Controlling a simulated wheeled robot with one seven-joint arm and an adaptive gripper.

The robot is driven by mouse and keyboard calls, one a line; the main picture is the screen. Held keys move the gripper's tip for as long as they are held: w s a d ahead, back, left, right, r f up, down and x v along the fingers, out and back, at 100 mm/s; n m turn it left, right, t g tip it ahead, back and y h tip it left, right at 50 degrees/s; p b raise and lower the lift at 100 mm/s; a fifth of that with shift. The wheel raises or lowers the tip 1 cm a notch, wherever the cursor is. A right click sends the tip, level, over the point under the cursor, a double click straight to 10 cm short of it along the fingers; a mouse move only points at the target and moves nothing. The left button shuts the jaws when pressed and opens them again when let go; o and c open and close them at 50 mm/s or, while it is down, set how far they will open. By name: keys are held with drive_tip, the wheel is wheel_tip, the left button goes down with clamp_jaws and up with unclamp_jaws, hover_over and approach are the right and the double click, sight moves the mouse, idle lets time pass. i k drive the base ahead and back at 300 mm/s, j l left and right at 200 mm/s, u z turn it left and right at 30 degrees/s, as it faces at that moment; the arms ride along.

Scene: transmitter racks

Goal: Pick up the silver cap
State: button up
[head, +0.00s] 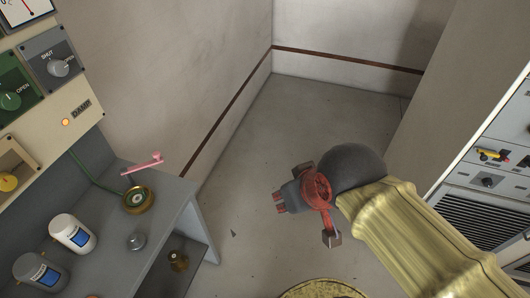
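A small silver cap (136,241) with a knob-like top sits on the grey desk (105,262), near its right edge. My gripper (304,219), with red and grey parts, hangs over the floor to the right of the desk, well apart from the cap. Its finger parts stand spread, with nothing seen between them.
Near the cap are a brass ring-shaped object (138,201), a pink lever (143,164), a white labelled jar (73,232) and a grey labelled jar (40,271). Control panels (45,75) rise behind; open floor (243,165) lies between.

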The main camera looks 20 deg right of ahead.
sight(137, 242)
drive_tip(key=u, duration=1.4)
drive_tip(key=k+j+u, duration=0.1)
drive_tip(key=j+u, duration=0.25)
drive_tip(key=k+j+u, duration=0.1)
drive_tip(key=j+u, duration=0.25)
